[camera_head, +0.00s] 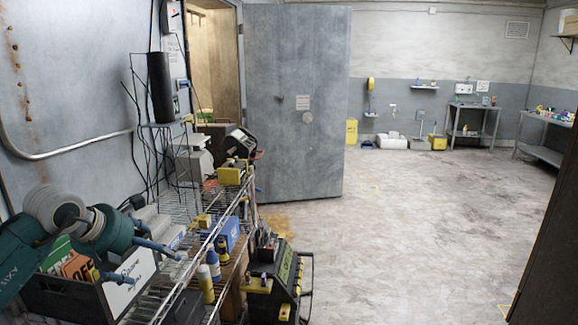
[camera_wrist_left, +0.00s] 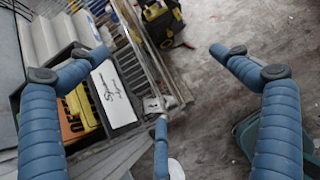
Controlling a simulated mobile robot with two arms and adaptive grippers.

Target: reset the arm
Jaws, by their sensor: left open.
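My left arm (camera_head: 25,250), teal and grey, reaches in from the left edge in the head view. My left gripper (camera_head: 145,262) is open and empty above the near end of the wire shelf (camera_head: 205,232). Below it is a dark bin (camera_head: 72,300) with orange and green signs and a white-labelled panel. In the left wrist view, the blue fingers of the left gripper (camera_wrist_left: 160,72) are spread wide, with the shelf edge and floor beneath. The white panel (camera_wrist_left: 115,92) lies beside the left finger. My right gripper is in neither view.
Bottles (camera_head: 206,282), a blue box (camera_head: 229,234) and yellow-black devices crowd the shelf. A black-yellow tool case (camera_head: 275,280) stands beside it. A grey freezer door (camera_head: 295,130) stands open behind. Open floor (camera_head: 420,230) lies to the right. A dark panel (camera_head: 550,250) borders the right edge.

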